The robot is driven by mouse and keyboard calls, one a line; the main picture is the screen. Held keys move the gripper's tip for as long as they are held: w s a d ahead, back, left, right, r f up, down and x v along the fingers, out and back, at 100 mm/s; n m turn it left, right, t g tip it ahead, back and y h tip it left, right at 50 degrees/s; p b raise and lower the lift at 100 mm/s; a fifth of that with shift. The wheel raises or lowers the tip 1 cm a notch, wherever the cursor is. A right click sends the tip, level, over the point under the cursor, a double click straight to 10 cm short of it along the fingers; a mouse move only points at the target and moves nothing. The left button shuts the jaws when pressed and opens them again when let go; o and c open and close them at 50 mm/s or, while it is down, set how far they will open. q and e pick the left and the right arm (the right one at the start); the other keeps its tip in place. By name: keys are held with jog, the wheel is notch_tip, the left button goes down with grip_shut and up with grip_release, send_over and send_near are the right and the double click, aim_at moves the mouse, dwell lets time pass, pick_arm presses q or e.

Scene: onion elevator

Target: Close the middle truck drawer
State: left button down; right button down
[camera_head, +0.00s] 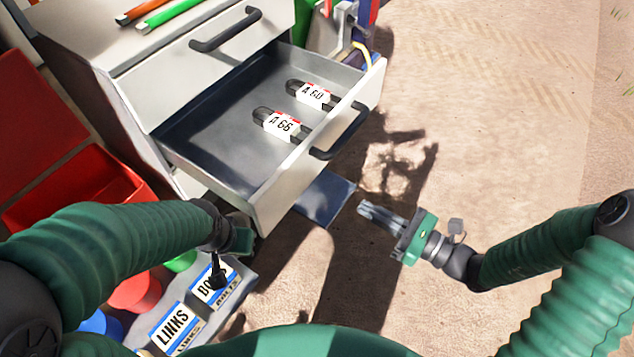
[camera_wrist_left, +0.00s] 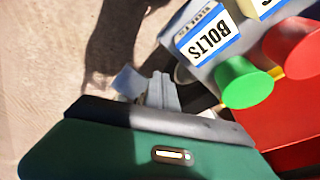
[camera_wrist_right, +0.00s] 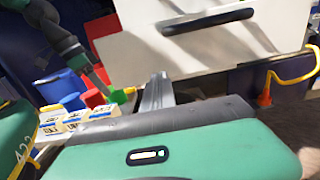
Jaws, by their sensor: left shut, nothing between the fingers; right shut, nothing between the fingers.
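The middle truck drawer (camera_head: 215,118) is pulled open, with its grey interior showing. Its pale front (camera_head: 290,180) carries a black handle (camera_head: 340,132); a pale front with a black handle also shows in the right wrist view (camera_wrist_right: 205,20). Two dark shackles with tags, A 60 (camera_head: 312,93) and A 66 (camera_head: 282,123), lie inside. My right gripper (camera_head: 362,209) is shut and empty, apart from the drawer front, to its lower right.
A closed drawer with a black handle (camera_head: 227,30) sits above. Red and green rods (camera_head: 165,14) lie on the cabinet top. Left are a red bin (camera_head: 85,180) and labelled boxes, BOLTS (camera_head: 213,284) and LINKS (camera_head: 175,328). Sandy ground at right is open.

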aim_at(304, 175)
jog(key=x, duration=0.4)
jog(key=p+x, duration=0.1)
jog(key=x, duration=0.3)
jog(key=p+x, duration=0.1)
jog(key=x, duration=0.4)
jog(key=shift+s+a+r, duration=0.15)
jog(key=shift+s, duration=0.1)
jog(key=shift+w+a, duration=0.4)
jog(key=shift+w+a, duration=0.1)
